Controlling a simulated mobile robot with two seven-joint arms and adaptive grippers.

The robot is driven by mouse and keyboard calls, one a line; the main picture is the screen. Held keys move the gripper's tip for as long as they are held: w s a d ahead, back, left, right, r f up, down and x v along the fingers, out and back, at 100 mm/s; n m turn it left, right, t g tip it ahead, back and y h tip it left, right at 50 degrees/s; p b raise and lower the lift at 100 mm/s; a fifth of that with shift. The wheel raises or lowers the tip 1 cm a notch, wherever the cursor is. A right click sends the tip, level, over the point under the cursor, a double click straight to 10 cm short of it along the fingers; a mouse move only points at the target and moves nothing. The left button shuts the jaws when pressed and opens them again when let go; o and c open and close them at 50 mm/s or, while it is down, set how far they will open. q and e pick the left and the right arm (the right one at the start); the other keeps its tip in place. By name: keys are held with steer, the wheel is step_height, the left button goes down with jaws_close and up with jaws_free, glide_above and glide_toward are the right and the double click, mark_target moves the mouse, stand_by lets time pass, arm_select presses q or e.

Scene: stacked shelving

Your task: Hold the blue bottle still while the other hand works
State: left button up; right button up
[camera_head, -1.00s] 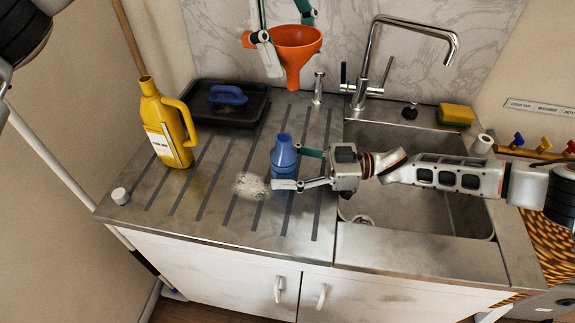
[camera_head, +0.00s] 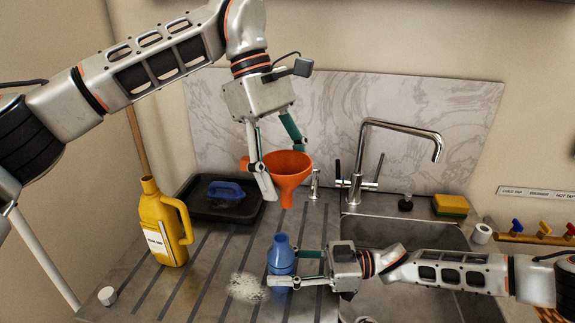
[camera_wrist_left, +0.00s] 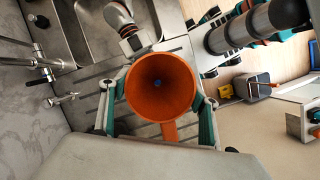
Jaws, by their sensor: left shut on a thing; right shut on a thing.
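The blue bottle (camera_head: 281,252) stands upright on the ribbed draining board, left of the sink. My right gripper (camera_head: 285,269) reaches in from the right and is shut around its body. My left gripper (camera_head: 283,168) is shut on the orange funnel (camera_head: 291,176) from above. The funnel is upright, its spout a short way above the bottle's mouth and apart from it in the head view. In the left wrist view I look down into the funnel (camera_wrist_left: 160,100); a small blue spot shows through its spout hole.
A yellow jug (camera_head: 163,225) and a dark tray (camera_head: 207,208) with a blue-handled item (camera_head: 226,190) stand to the left. White powder (camera_head: 246,287) lies beside the bottle. The tap (camera_head: 362,160), sink and sponge (camera_head: 450,205) are to the right.

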arm_select(q)
step_height(320, 180, down, 8)
steer(key=a, duration=0.1)
steer(key=shift+r, duration=0.15)
stand_by(0.6)
steer(key=shift+w+a, duration=0.1)
stand_by(0.5)
steer(key=shift+f, duration=2)
stand_by(2.9)
steer(key=o, duration=0.7)
steer(key=shift+o, duration=0.2)
steer(key=shift+r, duration=1)
